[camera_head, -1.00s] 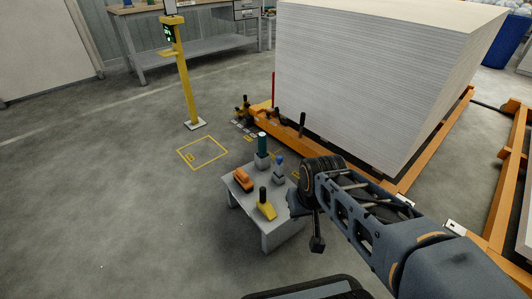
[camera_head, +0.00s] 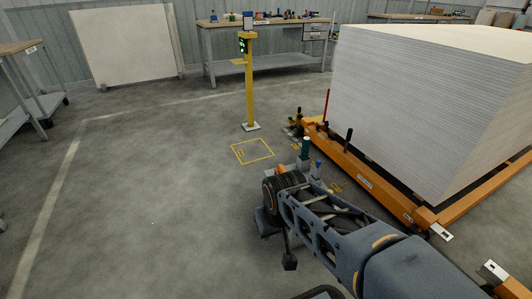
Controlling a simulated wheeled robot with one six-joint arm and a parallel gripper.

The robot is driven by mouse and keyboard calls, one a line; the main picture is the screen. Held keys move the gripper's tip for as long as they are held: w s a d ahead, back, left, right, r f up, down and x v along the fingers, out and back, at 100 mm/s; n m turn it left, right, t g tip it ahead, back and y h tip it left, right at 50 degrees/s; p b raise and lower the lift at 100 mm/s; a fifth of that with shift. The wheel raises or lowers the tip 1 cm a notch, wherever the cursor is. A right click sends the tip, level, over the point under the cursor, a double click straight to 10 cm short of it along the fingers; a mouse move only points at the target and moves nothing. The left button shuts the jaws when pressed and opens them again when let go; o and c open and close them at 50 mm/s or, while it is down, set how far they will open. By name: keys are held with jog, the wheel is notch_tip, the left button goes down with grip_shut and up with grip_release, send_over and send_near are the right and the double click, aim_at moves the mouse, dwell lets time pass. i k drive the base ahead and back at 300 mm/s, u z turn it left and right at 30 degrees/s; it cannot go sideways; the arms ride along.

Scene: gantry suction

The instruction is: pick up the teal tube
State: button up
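A dark green-teal tube (camera_head: 306,146) stands upright in a grey block (camera_head: 303,163), just above my arm in the picture. The small table under it is mostly hidden behind my arm. A dark part at the end of my arm, apparently my gripper (camera_head: 290,262), hangs low, below and left of the tube in the picture and apart from it. Its fingers do not show clearly. A small blue-topped piece (camera_head: 318,164) stands right of the tube. A bit of an orange piece (camera_head: 282,169) shows to its left.
An orange frame (camera_head: 365,178) bears a large stack of white sheets (camera_head: 420,110) on the right. A yellow post (camera_head: 250,90) stands behind a yellow floor square (camera_head: 253,151). A workbench (camera_head: 225,28) is at the back. The floor at left is clear.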

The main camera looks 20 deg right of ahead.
aim_at(306, 141)
jog(key=u, duration=0.45)
jog(key=i, duration=3.4)
jog(key=z, duration=3.55)
jog(key=i, duration=0.5)
